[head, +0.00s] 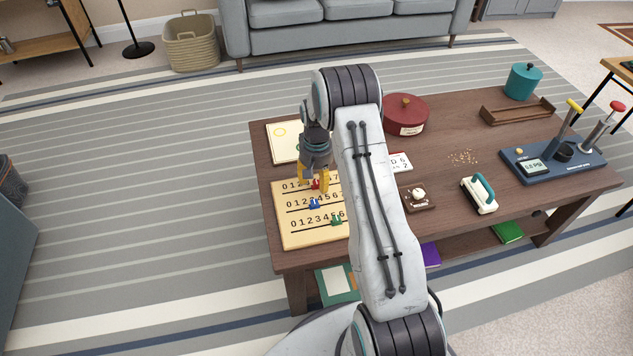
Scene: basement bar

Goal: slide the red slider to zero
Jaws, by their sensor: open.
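The wooden slider board (290,237) lies at the left end of the brown table. It has three numbered tracks, with digits starting from 0 at the left. The red slider (316,184) is on the top track, right of its first few digits. A blue slider (315,204) is on the middle track and a green slider (336,220) on the bottom one. My gripper (314,188) points down at the top track, its yellow fingers open around or just above the red slider; I cannot tell whether they touch it. My arm hides the board's right part.
A pale card (284,142) lies behind the board. A red lidded pot (405,112), a small dark box (418,198), a teal-handled block (479,194) and a blue panel with levers (550,164) stand to the right. The table's left edge is close to the board.

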